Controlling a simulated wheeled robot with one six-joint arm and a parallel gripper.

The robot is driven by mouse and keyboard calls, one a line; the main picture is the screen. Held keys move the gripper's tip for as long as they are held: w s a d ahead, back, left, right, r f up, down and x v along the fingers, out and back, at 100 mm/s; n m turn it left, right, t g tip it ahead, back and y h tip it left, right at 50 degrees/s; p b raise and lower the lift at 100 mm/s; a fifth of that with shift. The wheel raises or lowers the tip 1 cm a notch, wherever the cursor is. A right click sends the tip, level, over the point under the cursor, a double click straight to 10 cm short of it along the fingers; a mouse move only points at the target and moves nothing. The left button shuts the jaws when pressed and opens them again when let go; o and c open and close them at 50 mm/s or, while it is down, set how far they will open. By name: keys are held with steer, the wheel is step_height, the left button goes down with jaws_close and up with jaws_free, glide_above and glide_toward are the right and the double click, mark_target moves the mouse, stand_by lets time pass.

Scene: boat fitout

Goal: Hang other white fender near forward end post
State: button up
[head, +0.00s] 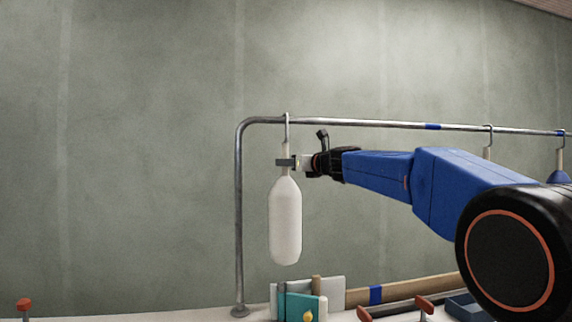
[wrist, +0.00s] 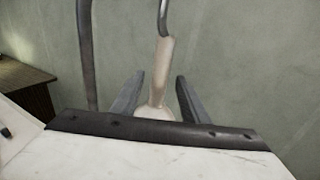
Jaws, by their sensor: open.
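A white fender (head: 285,222) hangs upright by its hook from the metal rail (head: 360,123), just right of the bent end post (head: 239,215). In the wrist view the fender's neck (wrist: 163,75) and hook stand between my fingers. My gripper (head: 286,162) is at the fender's neck, below the rail. In the wrist view my gripper (wrist: 155,100) has its two fingers apart, one on each side of the neck, with gaps visible. The end post also shows at the left of the wrist view (wrist: 86,50).
Further right on the rail hang another hook with a pale neck (head: 487,152), its lower part hidden by my arm, and a blue item (head: 559,175). Blue bands mark the rail. Below are teal and white blocks (head: 335,291), a wooden bar (head: 415,289) and red-ended handles (head: 424,304).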

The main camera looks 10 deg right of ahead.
steer(key=v, duration=1.5)
steer(key=s+a+f+n+g+h, duration=0.1)
steer(key=s+a+f+n+g, duration=0.25)
steer(key=s+f+n, duration=0.65)
steer(key=s+a+f+n+g, duration=0.4)
steer(key=s+f, duration=0.3)
steer(key=f, duration=0.6)
steer(key=s+d+f+n+g+h, duration=0.2)
steer(key=s+d+f+n+h, duration=0.1)
steer(key=s+f+n, duration=0.5)
steer(key=s+d+f+n+g+h, duration=0.2)
steer(key=s+d+f+n, duration=0.2)
steer(key=s+f+n, duration=0.5)
steer(key=s+f, duration=0.6)
steer(key=f, duration=0.2)
steer(key=shift+d+n+h, duration=0.3)
steer(key=shift+d+h, duration=0.05)
steer(key=shift+h, duration=0.05)
steer(key=shift+s, duration=0.1)
